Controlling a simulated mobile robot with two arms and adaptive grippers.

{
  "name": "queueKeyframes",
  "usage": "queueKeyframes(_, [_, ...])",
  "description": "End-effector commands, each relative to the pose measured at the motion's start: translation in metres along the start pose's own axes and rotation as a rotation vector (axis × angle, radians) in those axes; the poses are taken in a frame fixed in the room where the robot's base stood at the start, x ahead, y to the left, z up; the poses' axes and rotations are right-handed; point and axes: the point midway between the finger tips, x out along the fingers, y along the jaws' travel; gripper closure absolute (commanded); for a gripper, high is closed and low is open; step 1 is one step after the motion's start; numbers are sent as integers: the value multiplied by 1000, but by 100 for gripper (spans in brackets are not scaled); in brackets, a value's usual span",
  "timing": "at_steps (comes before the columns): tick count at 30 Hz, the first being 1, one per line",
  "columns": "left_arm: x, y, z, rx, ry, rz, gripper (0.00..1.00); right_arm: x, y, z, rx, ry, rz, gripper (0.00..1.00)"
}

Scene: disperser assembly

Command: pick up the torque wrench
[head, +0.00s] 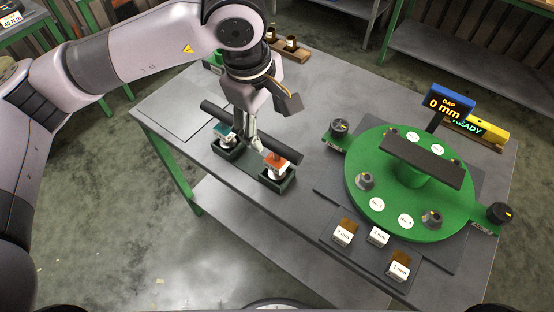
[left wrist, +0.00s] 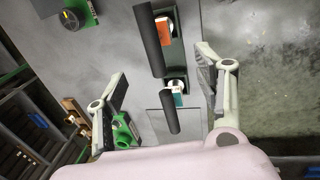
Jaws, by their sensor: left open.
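Two tools with black bar handles stand in a dark holder (head: 252,179) on the table. One has an orange block (head: 276,161), the other a teal block (head: 222,131). I cannot tell from their looks which is the torque wrench. In the left wrist view the orange-marked tool (left wrist: 149,40) and the teal-marked tool (left wrist: 169,112) lie across the space between my fingers. My left gripper (head: 277,127) is open and empty above the holder, with its fingers wide apart (left wrist: 162,65). It partly hides the tools in the head view. My right gripper is not in view.
A green round fixture (head: 362,193) with knobs, a black bar and a blue "GAP 0 mm" display (head: 446,103) fills the table's right. Labelled mm blocks (head: 377,237) sit at its front. A wooden block with brass-coloured parts (head: 290,47) stands at the back.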

Motion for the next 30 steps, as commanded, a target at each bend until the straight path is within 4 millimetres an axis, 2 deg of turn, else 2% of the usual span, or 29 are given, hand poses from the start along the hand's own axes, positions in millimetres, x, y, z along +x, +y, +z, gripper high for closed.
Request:
queueKeyframes(3, [23,-1,1,0,-6,-7,37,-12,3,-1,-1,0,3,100])
queueKeyframes(12, [86,-1,3,-1,-8,-4,37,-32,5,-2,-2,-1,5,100])
queueKeyframes(15, [99,0,3,0,-8,-3,37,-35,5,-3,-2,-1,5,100])
queueKeyframes(20, [108,0,3,1,-8,-1,37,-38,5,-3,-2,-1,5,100])
queueKeyframes(23, [117,0,2,-1,-8,-4,37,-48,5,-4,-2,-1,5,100])
queueKeyframes(26, [132,2,1,-2,-9,-5,37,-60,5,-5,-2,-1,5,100])
queueKeyframes(30, [152,2,2,0,-10,-3,37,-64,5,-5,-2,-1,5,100])
